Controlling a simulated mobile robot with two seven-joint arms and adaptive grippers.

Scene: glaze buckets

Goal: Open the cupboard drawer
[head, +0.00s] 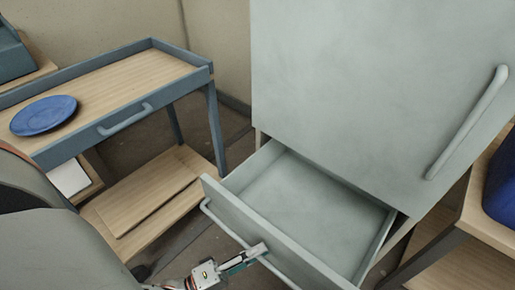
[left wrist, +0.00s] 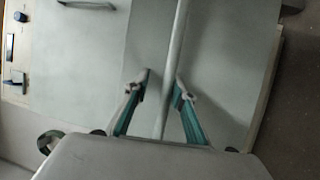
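The grey-green cupboard (head: 370,80) stands at the centre right in the head view. Its drawer (head: 300,205) is pulled well out below the door, and its inside looks empty. A long bar handle (head: 228,230) runs along the drawer front. My left gripper (head: 258,250) is at this handle, near the bottom of the head view. In the left wrist view, the left gripper's fingers (left wrist: 164,82) stand apart on either side of the drawer handle (left wrist: 174,60), with a visible gap on one side. My right gripper is not in view.
A blue-framed wooden table (head: 130,85) with a blue plate (head: 44,116) stands at the left, with a low wooden shelf (head: 150,200) beneath. The cupboard door has a slanted handle (head: 468,122). A blue container (head: 503,185) sits on a wooden surface at the right edge.

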